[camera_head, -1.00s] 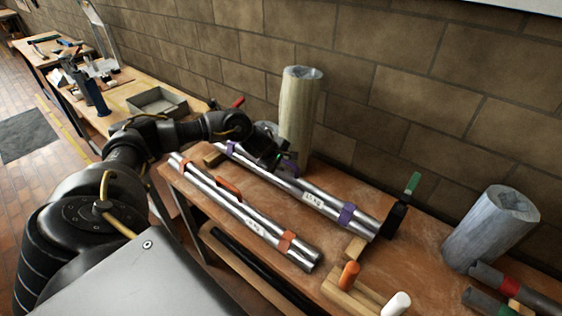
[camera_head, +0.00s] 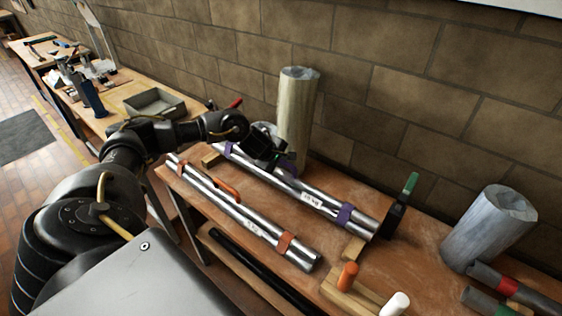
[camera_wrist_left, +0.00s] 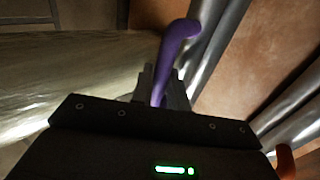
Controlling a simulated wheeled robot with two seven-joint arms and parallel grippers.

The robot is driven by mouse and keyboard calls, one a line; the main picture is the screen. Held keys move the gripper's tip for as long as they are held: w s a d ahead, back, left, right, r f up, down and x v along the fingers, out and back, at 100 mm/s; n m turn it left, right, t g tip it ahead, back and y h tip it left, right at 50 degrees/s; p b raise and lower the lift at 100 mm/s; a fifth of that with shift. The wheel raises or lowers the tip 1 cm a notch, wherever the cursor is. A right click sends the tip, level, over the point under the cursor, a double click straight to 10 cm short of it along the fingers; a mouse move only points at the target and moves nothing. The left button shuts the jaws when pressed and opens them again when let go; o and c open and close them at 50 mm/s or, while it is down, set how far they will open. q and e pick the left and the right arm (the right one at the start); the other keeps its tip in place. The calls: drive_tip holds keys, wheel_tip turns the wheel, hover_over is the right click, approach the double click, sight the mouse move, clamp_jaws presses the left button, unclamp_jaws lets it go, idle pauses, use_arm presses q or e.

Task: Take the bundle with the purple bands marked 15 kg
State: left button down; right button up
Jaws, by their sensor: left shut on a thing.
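The bundle of metal tubes with purple bands (camera_head: 288,184) lies on the brown bench, sloping from upper left to lower right. Its white label (camera_head: 311,199) seems to read 15 kg. My left gripper (camera_head: 279,165) is over the bundle's middle. In the left wrist view the jaws (camera_wrist_left: 160,88) are shut on the bundle's purple handle (camera_wrist_left: 176,45), with the tubes (camera_wrist_left: 213,45) behind it. The arm and gripper hide part of the handle in the head view. I cannot tell any gap under the bundle. My right gripper is not in view.
A second bundle with orange bands (camera_head: 256,228) lies parallel, nearer the bench's front edge. A pale column (camera_head: 298,105) stands close behind my left gripper. A green-topped dark tool (camera_head: 401,205) stands by the bundle's right end.

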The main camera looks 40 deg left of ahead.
use_arm(q)
drive_tip(key=shift+w+r+p, duration=0.15)
drive_tip(key=shift+r+p, duration=0.95)
drive_tip(key=shift+r, duration=1.2)
drive_tip(key=shift+r+p, duration=0.7)
drive_tip(key=shift+r, duration=0.6)
drive_tip(key=shift+a, duration=0.1)
